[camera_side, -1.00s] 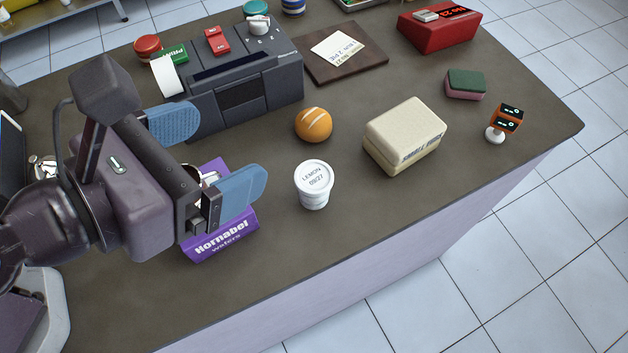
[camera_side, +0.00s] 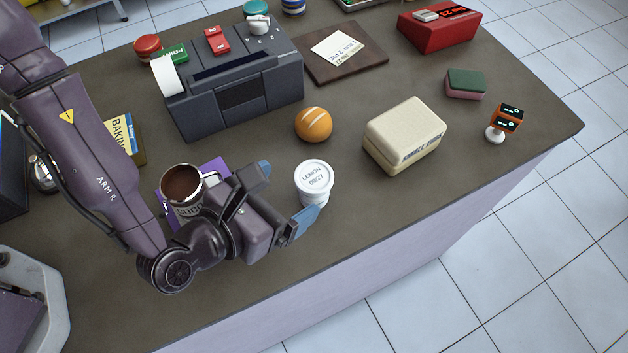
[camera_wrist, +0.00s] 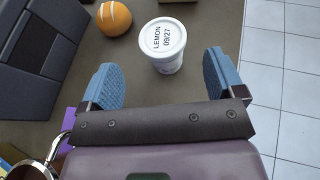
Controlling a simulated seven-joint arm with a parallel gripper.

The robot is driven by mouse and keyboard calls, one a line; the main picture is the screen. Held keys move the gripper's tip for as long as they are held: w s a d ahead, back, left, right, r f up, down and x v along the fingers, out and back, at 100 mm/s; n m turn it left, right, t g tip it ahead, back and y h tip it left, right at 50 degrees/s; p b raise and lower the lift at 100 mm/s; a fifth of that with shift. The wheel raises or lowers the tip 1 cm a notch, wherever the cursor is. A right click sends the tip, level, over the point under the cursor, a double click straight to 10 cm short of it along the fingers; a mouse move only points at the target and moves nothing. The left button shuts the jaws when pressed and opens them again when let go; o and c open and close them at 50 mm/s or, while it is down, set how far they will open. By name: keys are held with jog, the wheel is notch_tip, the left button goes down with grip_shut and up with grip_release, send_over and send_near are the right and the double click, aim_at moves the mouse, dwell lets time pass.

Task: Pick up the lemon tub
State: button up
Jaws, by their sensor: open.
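The lemon tub (camera_side: 314,182) is a small white cup with a lid marked "LEMON 09/27", standing upright on the counter. It also shows in the wrist view (camera_wrist: 163,45), just beyond the fingertips and roughly midway between their lines. My gripper (camera_side: 287,191) is low over the counter at the tub's left, with blue pads spread apart and nothing between them. In the wrist view my gripper (camera_wrist: 164,72) is open toward the tub. The nearer blue finger covers a little of the tub's lower edge in the side view.
An orange bun (camera_side: 313,124) sits just behind the tub. A cream box (camera_side: 405,136) stands to its right. A mug with dark contents (camera_side: 183,188) stands left of my gripper, close to my arm. A dark grey machine (camera_side: 240,90) is behind. The counter's front edge is near.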

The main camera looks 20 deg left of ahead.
aim_at(308, 181)
jog(key=shift+x, duration=2.95)
jog(key=shift+s+d+f, duration=0.1)
jog(key=c, duration=1)
